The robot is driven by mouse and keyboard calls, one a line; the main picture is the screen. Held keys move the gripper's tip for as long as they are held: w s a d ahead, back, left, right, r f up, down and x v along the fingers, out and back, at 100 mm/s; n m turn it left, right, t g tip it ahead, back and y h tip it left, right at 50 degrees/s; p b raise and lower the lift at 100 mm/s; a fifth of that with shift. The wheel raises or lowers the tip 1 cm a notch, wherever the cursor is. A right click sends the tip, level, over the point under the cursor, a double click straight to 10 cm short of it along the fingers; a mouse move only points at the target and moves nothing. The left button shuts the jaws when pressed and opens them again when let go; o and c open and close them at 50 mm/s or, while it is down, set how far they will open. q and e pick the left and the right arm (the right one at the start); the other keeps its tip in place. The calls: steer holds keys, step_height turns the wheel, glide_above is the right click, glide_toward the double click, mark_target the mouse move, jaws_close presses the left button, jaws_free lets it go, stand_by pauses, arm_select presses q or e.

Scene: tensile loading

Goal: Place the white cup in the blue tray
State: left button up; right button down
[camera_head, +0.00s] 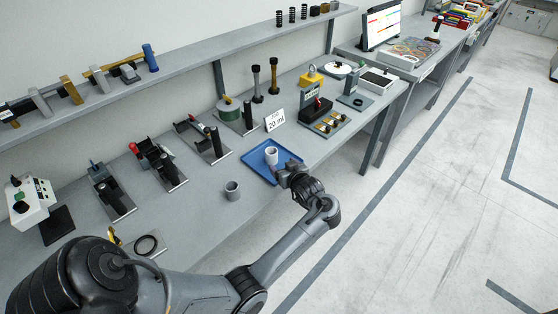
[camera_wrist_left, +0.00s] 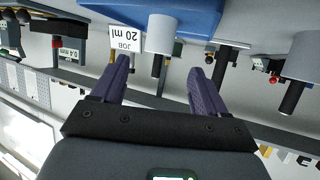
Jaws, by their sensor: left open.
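The white cup (camera_head: 271,155) stands upright on the blue tray (camera_head: 256,161) in the head view. The wrist view, which is upside down, also shows the white cup (camera_wrist_left: 162,34) against the blue tray (camera_wrist_left: 196,18). My left gripper (camera_head: 281,172) is at the tray's near right edge, beside the cup. In the wrist view its two fingers (camera_wrist_left: 159,68) are spread apart with nothing gripped, and the cup appears beyond their tips. My right gripper is in neither view.
A grey cup (camera_head: 232,190) stands on the bench left of the tray, apart from it. A white "JOB 20 ml" sign (camera_head: 275,120) stands behind the tray. Several black-handled fixtures (camera_head: 208,142) line the bench to the left. Bare bench lies around the grey cup.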

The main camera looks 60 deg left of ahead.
arm_select(q)
steer(key=shift+v, duration=0.85)
steer(key=shift+w+d+f+m+t, duration=0.15)
steer(key=shift+d+m+t, duration=0.15)
steer(key=shift+t, duration=0.2)
steer(key=s+d+f+m+t+h, duration=0.1)
steer(key=d+f+m+t+h, duration=0.3)
steer(key=d, duration=0.4)
steer(key=s+d+f+m+t+h, duration=0.1)
steer(key=s+d+m+t+h, duration=0.1)
steer(key=d+m+h, duration=0.4)
steer(key=s+d+m+g+h, duration=0.3)
steer(key=s+d+m+g, duration=0.2)
steer(key=s+d, duration=1.2)
steer(key=s+m, duration=0.2)
steer(key=shift+s+f+m+h, duration=0.3)
steer(key=shift+s+f+m, duration=0.05)
steer(key=shift+f+m, duration=0.05)
steer(key=shift+r, duration=0.15)
step_height(320, 180, up, 30)
steer(key=p, duration=3)
steer(key=shift+p, duration=0.3)
